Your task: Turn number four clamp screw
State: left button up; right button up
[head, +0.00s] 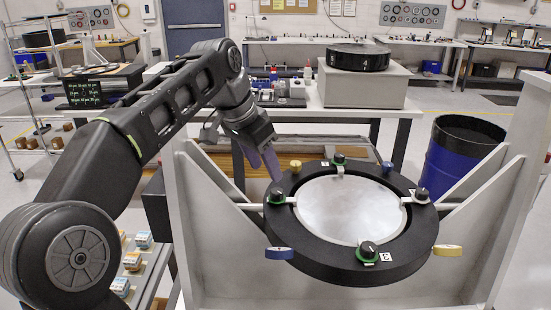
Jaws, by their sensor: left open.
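The mirror fixture is a black ring (330,268) around a silver round mirror (350,209), held on a grey stand. The near one's white label seems to read 3. The other labels are too small to read, and no label shows by the left screw. My left gripper (272,168) is open, pointing down just above and behind the left screw, apparently apart from it. My right gripper is out of view.
Yellow tabs (447,250) and blue tabs (279,253) stick out from the ring. The stand's slanted grey braces (225,186) flank it. A blue bin (462,155) stands at right. A bench behind holds a black disc (357,58) on a grey box.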

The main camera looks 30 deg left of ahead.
aim_at(421, 195)
jog(key=k, duration=1)
